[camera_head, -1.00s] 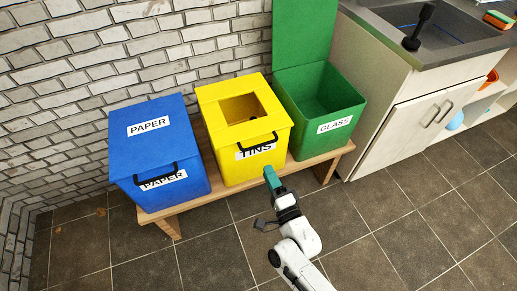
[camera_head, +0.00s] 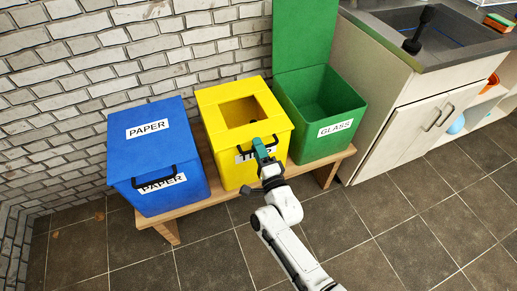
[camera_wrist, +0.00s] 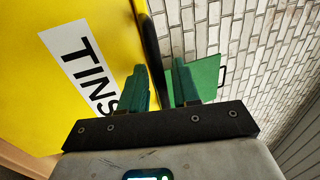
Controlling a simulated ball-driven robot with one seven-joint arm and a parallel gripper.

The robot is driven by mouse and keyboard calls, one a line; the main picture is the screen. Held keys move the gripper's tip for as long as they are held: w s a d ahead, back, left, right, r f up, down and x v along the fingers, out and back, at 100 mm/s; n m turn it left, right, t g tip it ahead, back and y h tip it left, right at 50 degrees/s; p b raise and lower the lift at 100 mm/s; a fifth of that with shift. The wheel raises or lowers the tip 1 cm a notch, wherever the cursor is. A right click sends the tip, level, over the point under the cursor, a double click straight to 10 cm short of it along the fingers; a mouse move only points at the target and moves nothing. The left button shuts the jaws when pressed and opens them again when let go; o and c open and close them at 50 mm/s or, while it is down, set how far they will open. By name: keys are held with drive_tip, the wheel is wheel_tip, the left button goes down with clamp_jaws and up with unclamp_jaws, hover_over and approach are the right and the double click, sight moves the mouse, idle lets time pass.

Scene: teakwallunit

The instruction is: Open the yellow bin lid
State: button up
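The yellow bin (camera_head: 238,168), labelled TINS, stands on a wooden bench between the blue and green bins. Its lid (camera_head: 215,98) is down and has a square opening in the top. A black handle sits at the lid's front edge; it shows as a dark bar in the wrist view (camera_wrist: 150,45). My gripper (camera_head: 262,149) is at this handle, in front of the label, which it partly hides. In the wrist view my two green fingers (camera_wrist: 160,85) are apart, with the bar running between them. I cannot tell whether either finger touches it.
The blue PAPER bin (camera_head: 150,137) is shut at the left. The green GLASS bin (camera_head: 338,108) at the right has its lid (camera_head: 302,35) raised. A sink cabinet (camera_head: 400,130) stands further right. Brick wall is behind; the tiled floor (camera_head: 420,225) in front is clear.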

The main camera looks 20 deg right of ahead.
clamp_jaws()
idle(0.3)
idle(0.3)
